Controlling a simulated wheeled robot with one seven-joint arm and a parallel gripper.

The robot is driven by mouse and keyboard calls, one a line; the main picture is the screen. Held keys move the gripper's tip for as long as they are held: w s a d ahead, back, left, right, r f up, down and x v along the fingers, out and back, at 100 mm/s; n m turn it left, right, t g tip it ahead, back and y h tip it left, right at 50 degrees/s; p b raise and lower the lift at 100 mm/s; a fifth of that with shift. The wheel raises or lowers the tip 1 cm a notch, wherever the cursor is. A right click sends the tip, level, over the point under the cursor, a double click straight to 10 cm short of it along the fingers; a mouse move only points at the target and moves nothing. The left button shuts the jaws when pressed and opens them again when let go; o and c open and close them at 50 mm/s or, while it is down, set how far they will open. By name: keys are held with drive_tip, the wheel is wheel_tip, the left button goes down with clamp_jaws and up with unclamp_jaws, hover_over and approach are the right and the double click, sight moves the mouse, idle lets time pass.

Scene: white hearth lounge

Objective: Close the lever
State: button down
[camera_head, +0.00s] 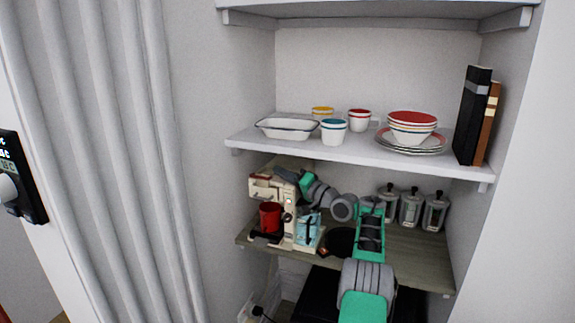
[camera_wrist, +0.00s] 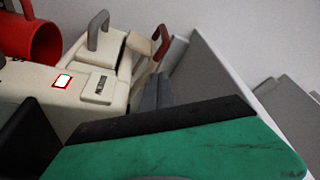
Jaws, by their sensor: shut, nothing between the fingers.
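A cream coffee machine (camera_head: 287,226) stands at the left of the wooden shelf, with a red mug (camera_head: 270,216) at its front. In the wrist view the cream machine (camera_wrist: 98,88) shows close up. A grey upright handle (camera_wrist: 97,30) rises from its lid, and a red-tipped lever (camera_wrist: 161,40) stands beside it on a cream arm. Which one the task means is not certain. My gripper (camera_head: 286,174) is at the machine's top. In the wrist view my gripper (camera_wrist: 161,88) is shut and empty, below the red-tipped lever. Contact cannot be told.
Above is a white shelf (camera_head: 345,157) with bowls, cups and plates, close over my arm. Several glass jars (camera_head: 410,208) stand at the back right of the wooden shelf (camera_head: 420,262). A light-blue carton (camera_head: 308,232) stands right of the machine. A black pan (camera_head: 340,241) lies near my arm.

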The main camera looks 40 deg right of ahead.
drive_tip(key=shift+s+a+f+b, duration=0.15)
drive_tip(key=shift+f+b, duration=0.2)
drive_tip(key=shift+f, duration=0.2)
idle(0.4)
